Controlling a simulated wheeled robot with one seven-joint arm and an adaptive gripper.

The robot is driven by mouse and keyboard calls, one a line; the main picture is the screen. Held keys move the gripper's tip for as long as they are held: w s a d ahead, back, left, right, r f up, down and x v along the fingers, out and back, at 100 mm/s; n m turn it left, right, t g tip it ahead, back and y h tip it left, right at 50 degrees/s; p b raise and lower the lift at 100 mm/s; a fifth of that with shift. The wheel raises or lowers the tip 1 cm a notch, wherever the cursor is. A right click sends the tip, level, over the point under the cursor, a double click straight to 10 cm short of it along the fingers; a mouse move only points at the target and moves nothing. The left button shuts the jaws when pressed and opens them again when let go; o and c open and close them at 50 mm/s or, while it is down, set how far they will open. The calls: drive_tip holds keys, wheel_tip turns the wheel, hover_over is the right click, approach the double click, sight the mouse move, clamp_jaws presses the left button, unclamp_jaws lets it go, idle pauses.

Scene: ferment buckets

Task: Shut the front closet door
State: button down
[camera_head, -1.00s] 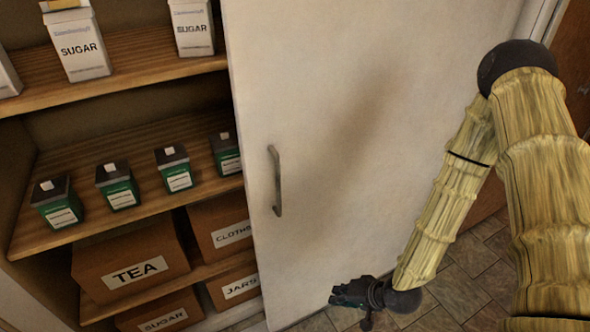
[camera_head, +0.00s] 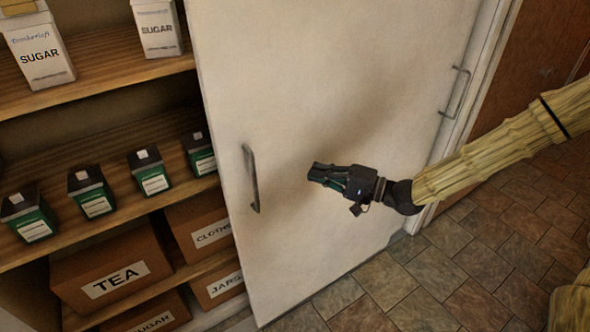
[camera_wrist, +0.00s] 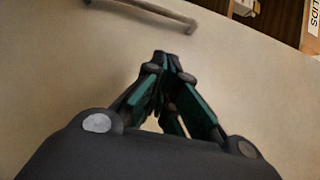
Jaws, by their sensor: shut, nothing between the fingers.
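The white front closet door (camera_head: 330,110) stands across the right part of the closet, leaving the shelves at the left exposed. Its grey bar handle (camera_head: 251,178) is upright near the door's left edge. A second bar handle (camera_head: 456,92) shows further right, by the door's far side. My gripper (camera_head: 314,173) is shut and empty, in front of the door and to the right of the left handle, pointing left. In the wrist view, the closed fingertips (camera_wrist: 162,58) point toward the handle (camera_wrist: 150,12), with a gap between. I cannot tell whether the fingers touch the door.
The open shelves hold sugar cartons (camera_head: 38,50), several green tins (camera_head: 92,192) and brown boxes, one labelled TEA (camera_head: 112,272). A brown wooden panel (camera_head: 525,65) is at the right.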

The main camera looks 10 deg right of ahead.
sight(271, 168)
drive_tip(key=shift+s+a+p+x, duration=0.35)
drive_tip(key=shift+p+x, duration=0.55)
drive_tip(key=shift+x, duration=1.15)
drive_tip(key=shift+s+a+p+x, duration=0.2)
drive_tip(key=shift+s+p+x, duration=0.5)
drive_tip(key=shift+x, duration=1.4)
drive_tip(key=shift+s+a+p+x, duration=0.2)
drive_tip(key=shift+p+x, duration=0.95)
drive_tip(key=shift+x, duration=0.9)
drive_tip(key=shift+a, duration=0.1)
